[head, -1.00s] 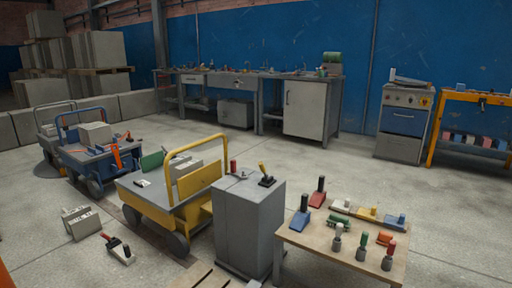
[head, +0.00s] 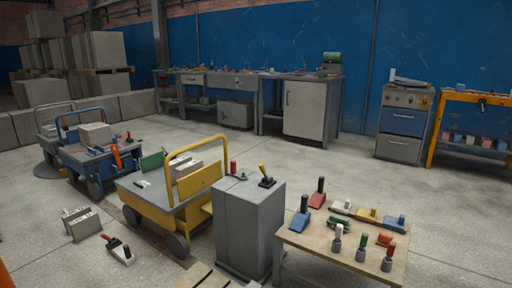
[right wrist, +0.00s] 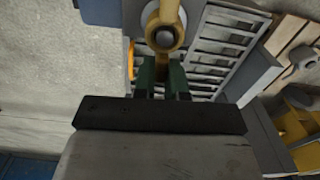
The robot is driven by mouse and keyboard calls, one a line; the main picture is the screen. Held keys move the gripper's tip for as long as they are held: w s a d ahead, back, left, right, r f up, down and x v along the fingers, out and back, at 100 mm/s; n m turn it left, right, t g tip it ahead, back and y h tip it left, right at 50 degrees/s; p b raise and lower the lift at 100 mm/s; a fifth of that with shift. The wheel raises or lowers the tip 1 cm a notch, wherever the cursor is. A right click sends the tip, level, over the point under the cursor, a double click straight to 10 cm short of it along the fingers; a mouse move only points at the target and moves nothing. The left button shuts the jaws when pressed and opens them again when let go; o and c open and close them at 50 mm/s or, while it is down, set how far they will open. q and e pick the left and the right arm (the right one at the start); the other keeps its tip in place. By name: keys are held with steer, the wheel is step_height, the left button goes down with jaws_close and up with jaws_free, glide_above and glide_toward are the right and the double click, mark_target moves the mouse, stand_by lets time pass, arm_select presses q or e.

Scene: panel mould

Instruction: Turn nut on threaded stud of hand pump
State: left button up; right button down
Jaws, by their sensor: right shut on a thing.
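My right gripper (right wrist: 163,80) shows in the right wrist view with its green fingers shut on the near end of a yellow part (right wrist: 164,60). That part has a ring around a round grey end, and more yellow runs on beyond the ring. I cannot tell whether the grey end is the nut or the stud, and no thread is visible. The hand pump cannot be made out for certain in either view. Neither gripper shows in the head view, and my left gripper is out of sight.
In the right wrist view a slatted grey frame (right wrist: 215,45) lies just beyond the fingers. The head view shows a grey cabinet (head: 243,228), a small table (head: 310,242) with several handled tools, and a yellow cart (head: 155,203). Open concrete floor lies behind them.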

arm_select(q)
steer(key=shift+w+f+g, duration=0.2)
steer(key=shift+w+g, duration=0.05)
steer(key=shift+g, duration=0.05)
arm_select(e)
steer(key=shift+s+d+m, duration=0.15)
steer(key=shift+d+m, duration=0.05)
steer(key=shift+m, duration=0.6)
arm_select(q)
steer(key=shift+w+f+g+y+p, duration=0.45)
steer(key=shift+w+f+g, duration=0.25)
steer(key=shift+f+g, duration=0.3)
arm_select(e)
steer(key=shift+s+d+m, duration=0.2)
steer(key=shift+s+m, duration=0.05)
steer(key=shift+m, duration=0.6)
steer(key=shift+s+d+m, duration=0.2)
steer(key=shift+m, duration=0.65)
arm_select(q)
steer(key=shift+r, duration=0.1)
